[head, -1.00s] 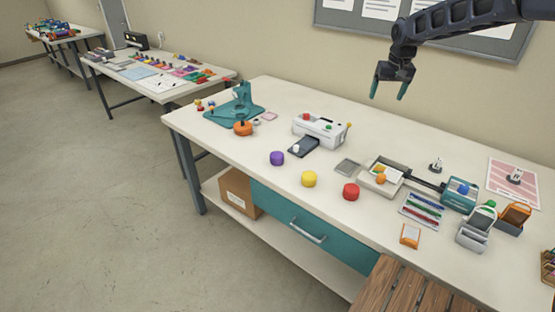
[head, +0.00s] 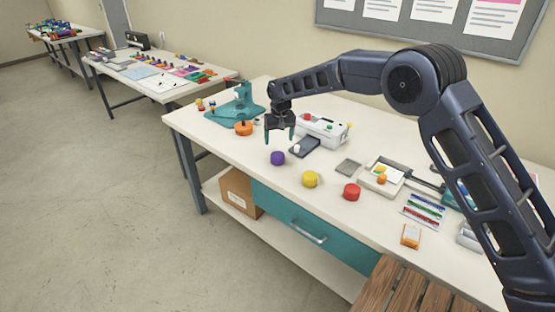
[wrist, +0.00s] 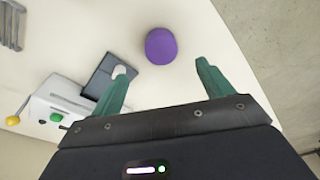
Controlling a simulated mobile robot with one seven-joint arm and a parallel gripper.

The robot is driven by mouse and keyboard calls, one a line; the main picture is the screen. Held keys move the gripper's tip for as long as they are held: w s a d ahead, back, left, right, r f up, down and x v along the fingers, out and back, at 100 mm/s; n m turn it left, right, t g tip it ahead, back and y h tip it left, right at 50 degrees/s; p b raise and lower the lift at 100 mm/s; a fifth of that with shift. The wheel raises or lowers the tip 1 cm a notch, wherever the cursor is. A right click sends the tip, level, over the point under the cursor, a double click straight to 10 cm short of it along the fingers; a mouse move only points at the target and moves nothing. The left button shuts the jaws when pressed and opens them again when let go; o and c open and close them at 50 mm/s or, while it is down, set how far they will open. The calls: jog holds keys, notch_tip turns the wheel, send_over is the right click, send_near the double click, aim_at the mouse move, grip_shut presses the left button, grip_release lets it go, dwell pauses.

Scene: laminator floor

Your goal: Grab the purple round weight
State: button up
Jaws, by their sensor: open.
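The purple round weight (head: 278,158) stands on the white table near its front edge, left of the yellow and red weights. In the wrist view the purple weight (wrist: 160,46) is ahead of the fingertips, between their lines and apart from both. My gripper (head: 279,138) is open and empty, pointing down above the table, just over and behind the purple weight. Its teal fingers also show in the wrist view (wrist: 158,77). Nothing hides the purple weight in the wrist view.
The white laminator (head: 322,130) with its dark tray (head: 304,147) is close to the right of my gripper. A yellow weight (head: 311,179) and a red weight (head: 352,191) are to the right.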

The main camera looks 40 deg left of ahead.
aim_at(277, 154)
jog(key=f, duration=0.3)
jog(key=a+f, duration=0.1)
jog(key=f, duration=0.6)
jog(key=shift+w+a+f, duration=0.25)
jog(key=shift+w+f, duration=0.1)
jog(key=c, duration=1.1)
jog(key=shift+c, duration=1)
jog(key=shift+r, duration=0.15)
